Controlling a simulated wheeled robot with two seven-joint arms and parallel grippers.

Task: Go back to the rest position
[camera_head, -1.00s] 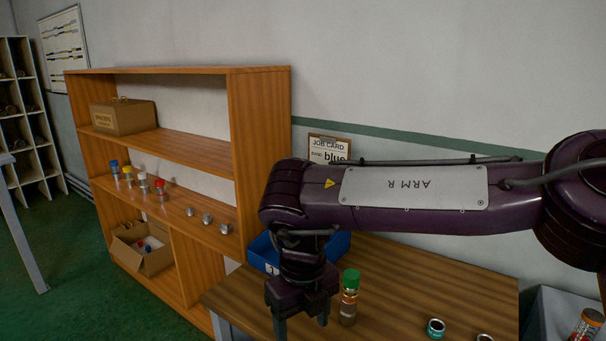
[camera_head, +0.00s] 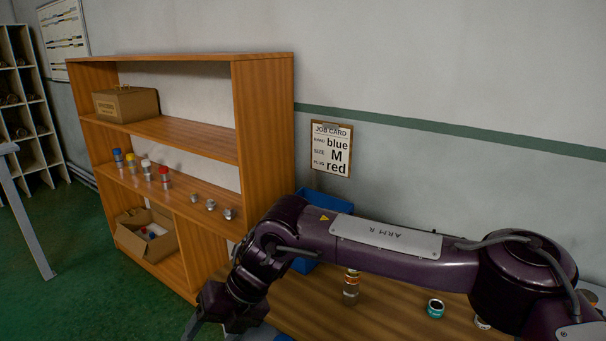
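My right gripper (camera_head: 212,325) is at the bottom, in front of the shelf and left of the table, with its fingers pointing down. The fingers look apart, with nothing seen between them, though the tips are partly cut off by the frame. My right arm, marked ARM R, reaches across from the right above the table. My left gripper is not in view.
The wooden table (camera_head: 385,318) holds a bottle (camera_head: 351,287), its top hidden by my arm, a teal ring (camera_head: 436,308) and a blue bin (camera_head: 338,204). The shelf (camera_head: 263,140) holds capped bottles and fittings. A job card (camera_head: 331,148) reads blue, M, red.

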